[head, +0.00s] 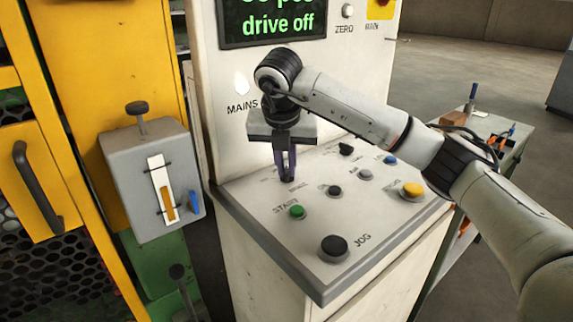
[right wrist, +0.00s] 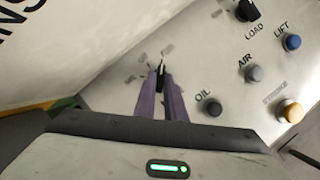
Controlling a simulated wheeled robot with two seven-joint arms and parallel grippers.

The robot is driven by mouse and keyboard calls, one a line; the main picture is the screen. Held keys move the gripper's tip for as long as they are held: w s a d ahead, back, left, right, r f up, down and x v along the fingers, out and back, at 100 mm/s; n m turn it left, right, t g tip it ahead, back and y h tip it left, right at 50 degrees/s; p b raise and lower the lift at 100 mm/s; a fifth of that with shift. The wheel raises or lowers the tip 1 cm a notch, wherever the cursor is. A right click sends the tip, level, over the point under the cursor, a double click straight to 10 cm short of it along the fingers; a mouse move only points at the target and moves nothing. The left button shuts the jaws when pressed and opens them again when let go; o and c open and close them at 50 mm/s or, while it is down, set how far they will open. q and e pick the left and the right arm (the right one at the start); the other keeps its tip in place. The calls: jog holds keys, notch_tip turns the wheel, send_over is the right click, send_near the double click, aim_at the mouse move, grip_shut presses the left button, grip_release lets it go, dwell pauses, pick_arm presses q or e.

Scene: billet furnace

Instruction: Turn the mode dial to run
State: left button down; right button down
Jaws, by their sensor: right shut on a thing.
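My right gripper (head: 287,178) points down at the rear left of the sloped control panel (head: 258,213), with its fingers close together. The right wrist view shows the same fingers (right wrist: 161,75) shut on a small dark knob (right wrist: 161,78), which is mostly hidden between them. It sits where the mode dial could be, but the labels around it are too small to read. The display (head: 275,22) above reads "drive off". My left gripper is not in view.
The panel also carries a green START button (head: 297,212), a black JOG button (head: 333,248), a yellow button (head: 413,189), and OIL (right wrist: 210,107), AIR (right wrist: 255,74), LIFT (right wrist: 291,42) and LOAD (right wrist: 247,11) controls. A grey box (head: 150,180) with a gauge stands at left.

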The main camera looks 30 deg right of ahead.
jog(key=c, duration=1.8)
grip_release()
jog(key=v, duration=1)
jog(key=shift+r+p, duration=0.2)
jog(key=shift+p, duration=0.2)
